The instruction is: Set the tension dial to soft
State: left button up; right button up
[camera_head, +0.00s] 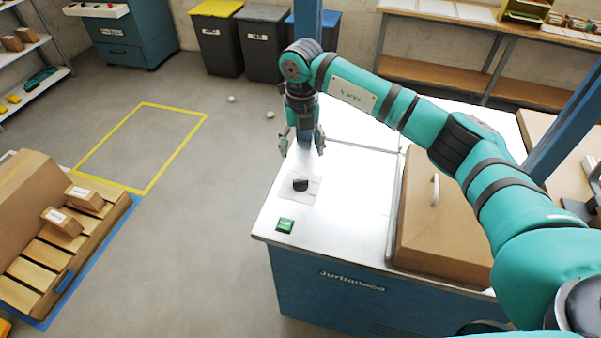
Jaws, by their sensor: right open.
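The tension dial (301,185) is a small black knob on a pale square plate (312,196) on the white top of the laminator (270,217). Any marks around the dial are too small to read. My right gripper (302,148) points down with its fingers spread apart. It is empty and appears above and behind the dial, apart from it. My left gripper is not in view.
A green switch (285,225) sits near the machine's front left corner. A brown cover (432,225) with a handle stands to the right. A blue post (306,20) rises behind my gripper. A loaded pallet (40,270) lies at left.

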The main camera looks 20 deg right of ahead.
notch_tip(320, 180, down, 2)
jog(key=p, duration=0.2)
send_over(301, 179)
notch_tip(301, 179, down, 6)
jog(key=shift+s+a+r, duration=0.1)
notch_tip(301, 179, down, 3)
jog(key=shift+r, duration=0.15)
jog(key=shift+f, duration=0.8)
jog(key=c, duration=0.9)
jog(key=shift+c, duration=1.3)
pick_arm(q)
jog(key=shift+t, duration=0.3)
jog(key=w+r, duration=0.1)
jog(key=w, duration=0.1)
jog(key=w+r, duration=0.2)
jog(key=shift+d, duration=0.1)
